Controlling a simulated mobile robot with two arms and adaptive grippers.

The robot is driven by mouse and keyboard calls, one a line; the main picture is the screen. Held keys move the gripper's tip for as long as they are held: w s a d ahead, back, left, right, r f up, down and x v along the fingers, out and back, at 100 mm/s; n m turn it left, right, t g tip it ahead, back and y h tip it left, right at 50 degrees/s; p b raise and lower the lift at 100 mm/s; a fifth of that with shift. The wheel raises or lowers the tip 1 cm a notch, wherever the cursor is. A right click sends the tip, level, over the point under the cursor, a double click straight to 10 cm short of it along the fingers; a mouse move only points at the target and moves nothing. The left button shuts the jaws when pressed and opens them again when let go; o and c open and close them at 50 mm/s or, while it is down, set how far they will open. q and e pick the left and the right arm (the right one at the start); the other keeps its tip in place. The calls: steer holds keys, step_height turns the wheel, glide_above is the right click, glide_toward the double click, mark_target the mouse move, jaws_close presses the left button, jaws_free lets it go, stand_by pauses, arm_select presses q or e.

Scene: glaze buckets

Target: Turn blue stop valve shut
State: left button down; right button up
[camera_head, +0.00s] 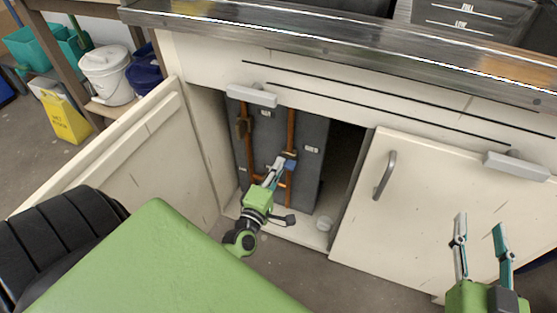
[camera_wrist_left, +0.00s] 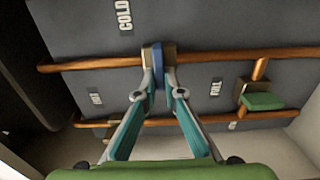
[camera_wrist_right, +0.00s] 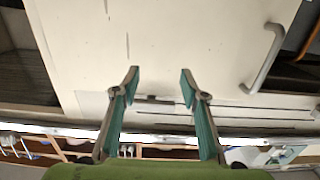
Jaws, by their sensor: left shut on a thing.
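The blue stop valve handle (camera_head: 291,165) sits on the right copper pipe (camera_head: 290,128) inside the open cabinet. In the left wrist view the blue handle (camera_wrist_left: 158,50) lies between the fingertips of my left gripper (camera_wrist_left: 158,78), on the copper pipe near a "COLD" label (camera_wrist_left: 125,14). My left gripper (camera_head: 279,166) reaches into the cabinet and is shut on the handle. The fingers partly cover the handle in the head view. My right gripper (camera_head: 479,222) is open and empty in front of the right cabinet door; its spread fingers also show in the right wrist view (camera_wrist_right: 158,74).
The left cabinet door (camera_head: 130,150) stands open; the right door (camera_head: 440,205) has a grey handle (camera_head: 385,175). A metal counter edge (camera_head: 350,45) runs above. A green valve handle (camera_wrist_left: 264,101) sits beside the blue one.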

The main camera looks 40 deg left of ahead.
stand_by(0.4)
arm_select(q)
steer(key=c, duration=2.1)
jaws_free()
steer(key=shift+c, duration=0.2)
steer(key=v, duration=1.2)
steer(key=shift+f, duration=0.1)
steer(key=shift+s, duration=0.1)
